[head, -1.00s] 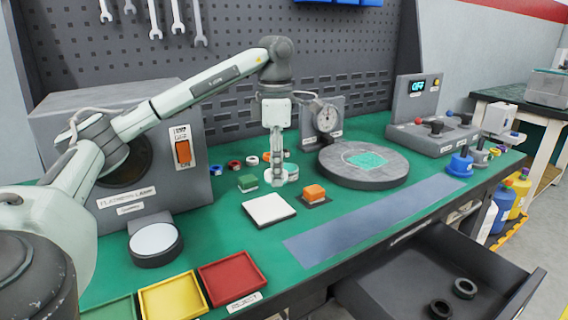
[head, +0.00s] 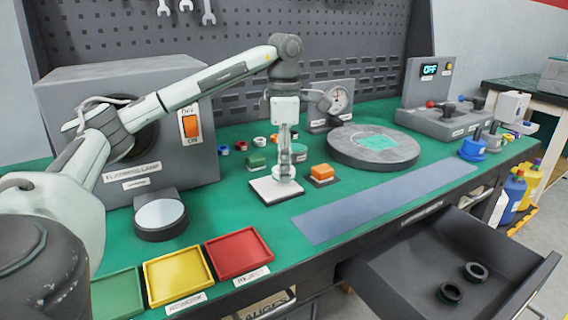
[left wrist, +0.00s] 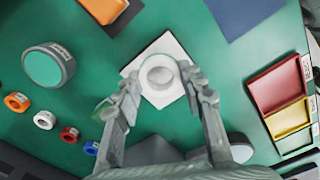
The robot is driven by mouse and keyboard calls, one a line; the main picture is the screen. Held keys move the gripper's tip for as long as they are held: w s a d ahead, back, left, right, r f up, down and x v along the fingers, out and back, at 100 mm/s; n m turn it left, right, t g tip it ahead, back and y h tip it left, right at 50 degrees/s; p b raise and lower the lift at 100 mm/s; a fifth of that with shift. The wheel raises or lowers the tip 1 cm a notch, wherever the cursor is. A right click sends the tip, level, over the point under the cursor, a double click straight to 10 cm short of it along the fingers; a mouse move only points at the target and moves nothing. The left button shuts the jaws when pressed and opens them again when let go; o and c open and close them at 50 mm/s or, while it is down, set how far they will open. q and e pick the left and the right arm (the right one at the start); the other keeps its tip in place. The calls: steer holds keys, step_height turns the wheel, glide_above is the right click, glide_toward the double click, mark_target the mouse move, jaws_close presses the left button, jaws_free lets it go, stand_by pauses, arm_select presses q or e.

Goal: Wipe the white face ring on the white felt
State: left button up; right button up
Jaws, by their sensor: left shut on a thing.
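My left gripper (head: 285,176) points down over the white felt (head: 262,187), a flat square pad on the green bench. It is shut on the white face ring (left wrist: 158,74), a pale ring between the fingertips in the left wrist view. The felt also shows in that view (left wrist: 177,48), directly behind the ring. The ring looks very low over the felt; I cannot tell whether it touches. In the head view the ring is small and mostly hidden by the fingers. My right gripper is not in view.
Small coloured rings (head: 240,145) lie behind. A round grey plate (head: 398,158) is to the right. Red (head: 238,253) and yellow (head: 178,278) trays sit in front; an open drawer (head: 400,271) holds dark rings.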

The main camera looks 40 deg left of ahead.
arm_select(q)
steer(key=shift+f, duration=0.15)
steer(key=shift+f+b, duration=0.6)
steer(key=shift+f, duration=0.25)
steer(key=o, duration=0.6)
steer(key=c, duration=0.5)
steer(key=shift+r+p, duration=0.65)
steer(key=shift+p, duration=0.05)
